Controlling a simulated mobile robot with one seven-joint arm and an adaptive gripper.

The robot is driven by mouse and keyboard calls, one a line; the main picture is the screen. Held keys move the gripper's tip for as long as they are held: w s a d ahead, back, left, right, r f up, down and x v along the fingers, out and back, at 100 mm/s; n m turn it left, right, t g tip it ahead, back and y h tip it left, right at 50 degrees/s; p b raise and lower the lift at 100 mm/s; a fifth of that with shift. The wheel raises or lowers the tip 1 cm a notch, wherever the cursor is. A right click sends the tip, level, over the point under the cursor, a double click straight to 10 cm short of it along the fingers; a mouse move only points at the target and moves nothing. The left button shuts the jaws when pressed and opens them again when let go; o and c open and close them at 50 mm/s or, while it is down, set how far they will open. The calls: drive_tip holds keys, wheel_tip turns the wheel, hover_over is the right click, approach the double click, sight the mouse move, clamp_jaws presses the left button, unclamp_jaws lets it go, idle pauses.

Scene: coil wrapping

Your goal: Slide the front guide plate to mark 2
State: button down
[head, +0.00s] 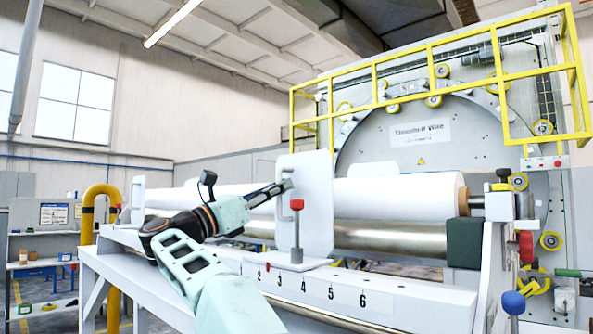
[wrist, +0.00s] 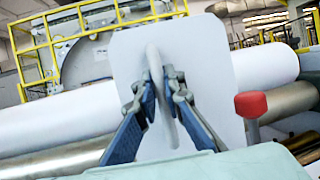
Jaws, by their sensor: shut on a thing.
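The front guide plate (head: 313,205) is an upright white plate on a flat foot, standing on the numbered rail in front of the white roll. In the wrist view the plate (wrist: 212,75) fills the middle. My gripper (head: 286,187) is shut on the upright handle (wrist: 153,62) on its face, with the fingers (wrist: 166,75) on both sides. A small red pointer (head: 267,267) at the foot's left end sits between marks 2 (head: 258,274) and 3 (head: 280,280). A red-topped clamp lever (head: 297,205) stands upright on the foot; its knob shows in the wrist view (wrist: 250,104).
The rail (head: 400,294) carries further marks 4, 5 and 6 to the right. A white roll (head: 400,195) and a metal roller (head: 390,238) lie behind the plate. Another white plate (head: 138,199) stands at the far left. A yellow-railed wrapping machine (head: 420,140) stands behind.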

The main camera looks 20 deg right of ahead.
drive_tip(key=shift+w+a+p, duration=0.4)
drive_tip(key=shift+w, duration=0.2)
drive_tip(key=shift+w+a+p, duration=0.35)
drive_tip(key=shift+w+p, duration=0.05)
drive_tip(key=shift+w, duration=0.15)
drive_tip(key=c, duration=2)
unclamp_jaws()
drive_tip(key=v, duration=1.2)
